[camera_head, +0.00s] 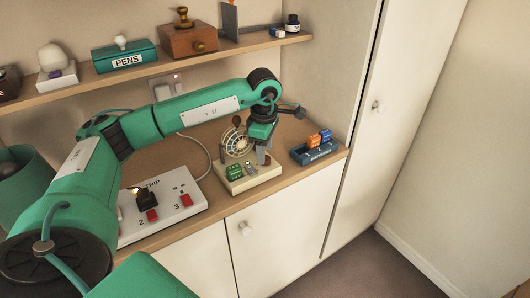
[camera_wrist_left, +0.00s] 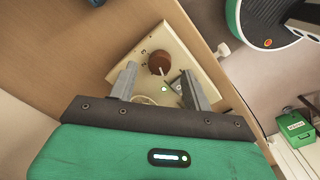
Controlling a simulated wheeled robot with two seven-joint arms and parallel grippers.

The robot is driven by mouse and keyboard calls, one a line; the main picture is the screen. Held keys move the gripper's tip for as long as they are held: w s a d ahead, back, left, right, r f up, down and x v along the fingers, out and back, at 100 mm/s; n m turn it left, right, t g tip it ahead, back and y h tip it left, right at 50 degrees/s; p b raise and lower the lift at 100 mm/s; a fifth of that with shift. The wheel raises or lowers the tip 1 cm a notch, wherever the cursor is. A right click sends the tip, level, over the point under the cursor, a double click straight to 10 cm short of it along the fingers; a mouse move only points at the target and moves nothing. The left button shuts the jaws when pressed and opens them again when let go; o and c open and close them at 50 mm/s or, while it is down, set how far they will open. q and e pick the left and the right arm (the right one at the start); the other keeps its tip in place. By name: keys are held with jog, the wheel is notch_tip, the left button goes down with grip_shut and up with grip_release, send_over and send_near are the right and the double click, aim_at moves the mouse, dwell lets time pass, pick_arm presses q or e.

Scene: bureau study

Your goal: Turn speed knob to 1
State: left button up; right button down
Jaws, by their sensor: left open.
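A small desk fan with a wire cage (camera_head: 238,144) stands on a cream base (camera_head: 248,183) on the desk. A round brown knob (camera_wrist_left: 159,62) with a pale mark sits on the cream base in the left wrist view, with a small lit green light (camera_wrist_left: 164,90) near it. My left gripper (camera_wrist_left: 158,71) is open, its two grey fingers to either side of the knob, apart from it in the picture. In the head view my left gripper (camera_head: 258,158) points down over the right part of the base, and I cannot make out the knob there. My right gripper is not in view.
A white power strip (camera_head: 175,205) with red switches lies left of the fan, its cable behind. A blue tray (camera_head: 318,152) with orange and blue blocks stands right of it. A wooden shelf (camera_head: 150,75) with a pens box (camera_head: 126,57) runs above. The desk's front edge is close.

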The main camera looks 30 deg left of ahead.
pick_arm(q)
jog(key=shift+w+f, duration=0.1)
jog(key=shift+f, duration=1.15)
jog(key=c, duration=1)
